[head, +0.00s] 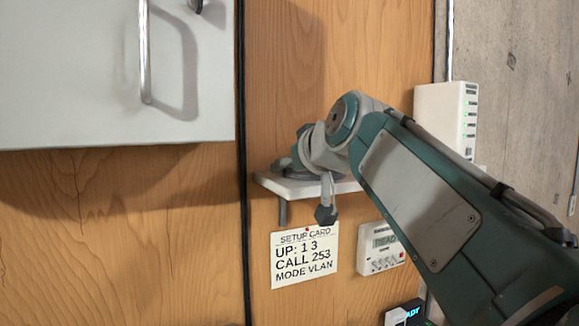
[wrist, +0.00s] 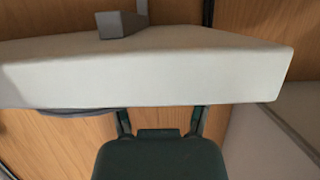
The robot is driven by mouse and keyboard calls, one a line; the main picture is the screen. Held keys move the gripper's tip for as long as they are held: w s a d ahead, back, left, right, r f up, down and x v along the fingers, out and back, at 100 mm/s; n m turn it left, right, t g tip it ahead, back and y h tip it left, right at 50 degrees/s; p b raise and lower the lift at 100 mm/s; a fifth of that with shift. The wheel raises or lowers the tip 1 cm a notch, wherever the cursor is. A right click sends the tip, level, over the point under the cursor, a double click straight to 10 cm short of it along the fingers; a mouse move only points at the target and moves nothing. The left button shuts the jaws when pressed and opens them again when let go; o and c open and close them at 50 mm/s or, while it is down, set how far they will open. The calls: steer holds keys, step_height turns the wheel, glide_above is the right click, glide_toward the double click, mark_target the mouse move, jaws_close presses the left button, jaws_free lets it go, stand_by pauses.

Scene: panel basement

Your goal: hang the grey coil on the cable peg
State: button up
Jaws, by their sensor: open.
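My gripper (head: 298,158) is at the shelf, close over the coil, and partly hidden by my wrist. I cannot make out the cable peg in either view.
A grey cabinet (head: 75,75) with a bar handle hangs at upper left. A white box with green lights (head: 445,115) stands right of the shelf. Below are a setup card (head: 305,257) and a small meter (head: 382,250).

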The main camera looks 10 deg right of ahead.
steer(key=v, duration=1)
steer(key=shift+s+r, duration=0.1)
